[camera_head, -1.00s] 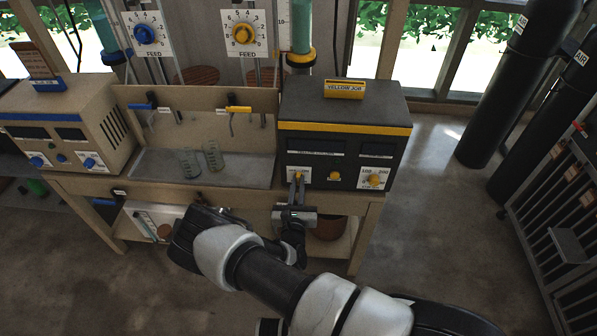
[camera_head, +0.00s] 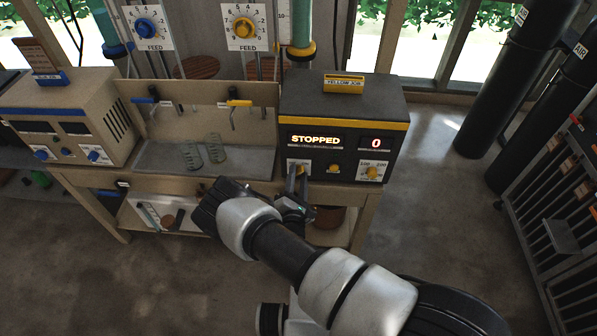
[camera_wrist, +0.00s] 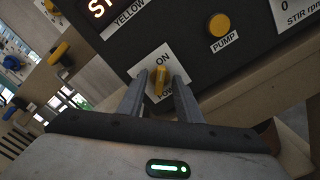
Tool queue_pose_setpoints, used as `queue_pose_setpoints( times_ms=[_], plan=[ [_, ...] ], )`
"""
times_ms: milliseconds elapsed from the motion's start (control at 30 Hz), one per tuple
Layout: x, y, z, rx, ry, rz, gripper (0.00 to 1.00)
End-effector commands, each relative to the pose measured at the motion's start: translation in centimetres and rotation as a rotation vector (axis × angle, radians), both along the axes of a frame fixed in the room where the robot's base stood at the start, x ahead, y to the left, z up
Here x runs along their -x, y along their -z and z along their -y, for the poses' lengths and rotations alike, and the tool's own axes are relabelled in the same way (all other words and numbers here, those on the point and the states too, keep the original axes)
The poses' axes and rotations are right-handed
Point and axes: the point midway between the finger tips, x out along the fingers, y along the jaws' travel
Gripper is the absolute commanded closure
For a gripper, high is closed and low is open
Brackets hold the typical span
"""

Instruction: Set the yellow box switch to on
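The yellow box (camera_head: 343,112) is a dark unit with a yellow stripe and a "YELLOW JOB" tag, on the bench. Its displays are lit, reading "STOPPED" and "0". Its yellow switch (camera_wrist: 159,79) sits on a white plate, with "ON" above it and a lower label mostly covered. In the wrist view my gripper (camera_wrist: 161,84) has one finger on each side of the switch, with gaps showing, so it is open around it. In the head view my gripper (camera_head: 298,182) is at the lower left of the box front, hiding most of the switch.
A yellow PUMP button (camera_wrist: 219,25) and a stir knob (camera_head: 372,173) are on the same panel. A beige box with blue knobs (camera_head: 70,118) stands at the left. Glass beakers (camera_head: 203,152) stand between the boxes.

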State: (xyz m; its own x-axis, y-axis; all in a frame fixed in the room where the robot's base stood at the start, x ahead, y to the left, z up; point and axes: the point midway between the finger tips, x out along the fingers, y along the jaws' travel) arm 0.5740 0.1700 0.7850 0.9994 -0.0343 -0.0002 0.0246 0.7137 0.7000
Motion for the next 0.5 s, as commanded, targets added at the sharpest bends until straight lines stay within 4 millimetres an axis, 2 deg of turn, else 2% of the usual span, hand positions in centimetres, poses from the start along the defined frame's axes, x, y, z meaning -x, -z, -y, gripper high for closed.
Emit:
queue_pose_setpoints(
  times_ms=[167, 500],
  plan=[
    [0.5, -0.1, 0.0, 0.001, -0.001, -0.001, 0.68],
    [4.6, -0.1, -0.2, 0.003, -0.002, -0.002, 0.68]
  ],
)
